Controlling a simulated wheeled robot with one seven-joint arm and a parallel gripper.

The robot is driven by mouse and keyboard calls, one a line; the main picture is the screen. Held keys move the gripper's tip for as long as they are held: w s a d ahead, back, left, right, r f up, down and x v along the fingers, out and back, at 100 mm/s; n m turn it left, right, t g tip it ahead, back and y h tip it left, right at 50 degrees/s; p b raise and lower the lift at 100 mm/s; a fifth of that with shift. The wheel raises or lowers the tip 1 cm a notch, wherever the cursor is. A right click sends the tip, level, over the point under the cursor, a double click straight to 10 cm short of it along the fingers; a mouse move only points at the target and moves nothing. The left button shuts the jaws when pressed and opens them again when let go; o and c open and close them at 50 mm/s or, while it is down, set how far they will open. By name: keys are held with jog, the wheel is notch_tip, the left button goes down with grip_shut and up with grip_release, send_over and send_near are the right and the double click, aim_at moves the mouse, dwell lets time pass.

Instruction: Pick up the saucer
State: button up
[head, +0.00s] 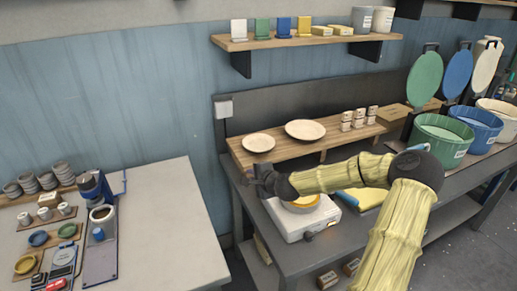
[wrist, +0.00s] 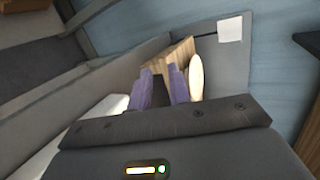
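Two pale, round, shallow dishes lie on a low wooden rack (head: 283,154): a smaller saucer (head: 258,143) at the left end and a larger plate (head: 305,129) to its right. My gripper (head: 257,176) is in front of and below the smaller dish. In the wrist view, its two purplish fingers (wrist: 160,70) stand apart with nothing visible between them. A pale dish (wrist: 196,78), seen nearly edge-on, is just right of the right finger; I cannot tell whether they touch. The wooden rack (wrist: 182,52) shows behind the fingers.
Below my arm is a white appliance (head: 301,222) with a yellowish ring on top. Several small labelled blocks (head: 359,118) stand on the rack's right. Green and blue tubs (head: 441,141) are farther right. A white table (head: 165,215) with cups is left, across a gap.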

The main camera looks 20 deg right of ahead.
jog(key=w+d+r+m+t+h, duration=0.1)
jog(key=d+r+m+h, duration=0.1)
jog(key=d+m, duration=0.2)
jog(key=d, duration=0.3)
jog(key=shift+w+d+r+t, duration=0.15)
jog(key=shift+d+r+t, duration=0.15)
jog(key=shift+r+t, duration=0.1)
jog(key=shift+w, duration=0.1)
jog(key=p, duration=0.3)
send_near(254, 159)
jog(key=w+r, duration=0.3)
jog(key=w, duration=0.1)
jog(key=shift+w+a+f, duration=0.15)
jog(key=shift+w, duration=0.1)
jog(key=shift+w, duration=0.1)
jog(key=shift+f+p+x, duration=0.2)
jog(key=shift+p+x, duration=0.7)
jog(key=shift+x, duration=1.6)
